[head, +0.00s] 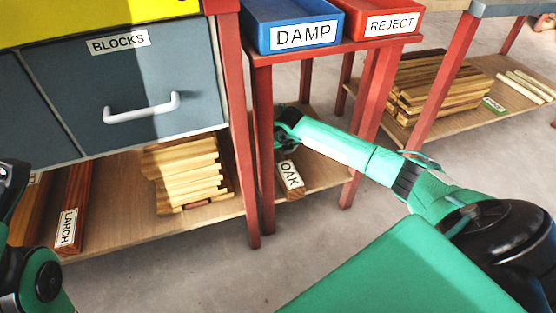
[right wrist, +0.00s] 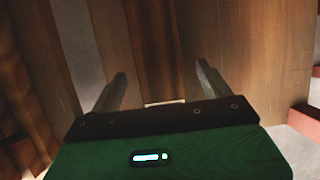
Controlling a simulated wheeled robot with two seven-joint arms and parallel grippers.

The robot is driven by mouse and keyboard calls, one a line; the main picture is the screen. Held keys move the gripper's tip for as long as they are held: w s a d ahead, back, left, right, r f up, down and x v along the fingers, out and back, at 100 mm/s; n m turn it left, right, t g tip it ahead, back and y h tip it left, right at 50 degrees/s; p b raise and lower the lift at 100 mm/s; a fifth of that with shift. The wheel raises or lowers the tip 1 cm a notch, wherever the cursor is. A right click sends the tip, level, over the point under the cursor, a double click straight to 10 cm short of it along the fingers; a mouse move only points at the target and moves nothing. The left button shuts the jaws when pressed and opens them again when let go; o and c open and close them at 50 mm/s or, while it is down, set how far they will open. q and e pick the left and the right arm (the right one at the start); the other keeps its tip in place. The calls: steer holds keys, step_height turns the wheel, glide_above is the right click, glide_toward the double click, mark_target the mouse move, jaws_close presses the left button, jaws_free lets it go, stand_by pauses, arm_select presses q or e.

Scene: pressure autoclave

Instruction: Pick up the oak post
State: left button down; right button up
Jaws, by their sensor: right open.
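The oak post (head: 297,194) is a brown wooden post with a white OAK label. It lies on the low shelf under the damp and reject trays, its labelled end toward me. My right gripper (head: 284,143) reaches in under the trays, over the part of the post behind the label, and hides that part. In the right wrist view my right gripper (right wrist: 166,88) is open, its two fingers apart. A brown wooden length (right wrist: 152,50), seemingly the post, shows between them; contact cannot be told. Only parts of my left arm show at the left edge; its fingers are not visible.
The blue damp tray (head: 262,37) and red reject tray (head: 352,28) stand above, on a red-legged table (head: 265,150). A larch post (head: 72,205) and stacked blocks (head: 187,175) lie on the left shelf. More timber (head: 432,82) lies on the right shelf.

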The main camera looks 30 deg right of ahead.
mark_target(278, 152)
steer(key=shift+b+x, duration=1.85)
steer(key=shift+x, duration=0.65)
steer(key=shift+w, duration=0.1)
steer(key=c, duration=1.7)
steer(key=shift+r, duration=0.15)
jaws_close()
